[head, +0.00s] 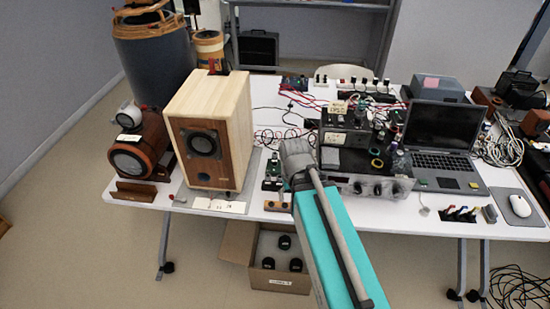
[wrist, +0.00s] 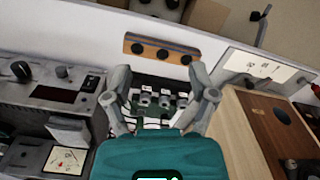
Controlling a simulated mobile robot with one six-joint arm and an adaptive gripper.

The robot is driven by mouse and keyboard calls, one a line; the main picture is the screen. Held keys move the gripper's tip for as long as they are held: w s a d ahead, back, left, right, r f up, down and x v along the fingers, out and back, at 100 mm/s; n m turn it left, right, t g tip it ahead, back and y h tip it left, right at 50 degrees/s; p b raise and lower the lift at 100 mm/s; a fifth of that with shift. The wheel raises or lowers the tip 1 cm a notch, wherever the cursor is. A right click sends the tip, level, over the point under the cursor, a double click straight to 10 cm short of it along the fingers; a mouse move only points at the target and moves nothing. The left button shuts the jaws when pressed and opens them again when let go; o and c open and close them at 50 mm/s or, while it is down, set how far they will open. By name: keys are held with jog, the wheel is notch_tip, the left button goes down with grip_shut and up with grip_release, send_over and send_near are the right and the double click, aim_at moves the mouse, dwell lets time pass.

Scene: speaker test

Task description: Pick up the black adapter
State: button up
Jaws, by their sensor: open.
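I cannot tell for sure which thing is the black adapter. A small black block (head: 312,123) lies on the table behind my arm in the head view. In the wrist view, my gripper (wrist: 160,72) is open and empty, with its fingers spread above a green circuit board (wrist: 152,115). Several small grey and dark connectors (wrist: 164,101) sit on that board, between the fingers. The board also shows left of my arm in the head view (head: 271,172). My arm hides the gripper's fingertips there.
A wooden speaker (head: 203,175) stands left of the board. An amplifier (head: 370,187) and a laptop (head: 440,135) stand to the right. A wooden strip with black knobs (wrist: 160,48) lies near the white table's front edge. A cardboard box (head: 240,249) is below.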

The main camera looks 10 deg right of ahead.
aim_at(275, 156)
jog(key=w+r+m+p, duration=0.1)
jog(key=w+r+p, duration=0.1)
jog(key=w, duration=1.2)
jog(key=w+r+m+p, duration=0.2)
jog(key=w, duration=1.3)
jog(key=shift+d+m, duration=0.3)
notch_tip(275, 156, down, 9)
jog(key=b, duration=0.8)
jog(key=shift+r+b, duration=0.2)
jog(key=shift+b, duration=0.15)
jog(key=shift+s+a+f+b, duration=0.1)
jog(key=shift+f+b, duration=2.5)
jog(key=c, duration=1)
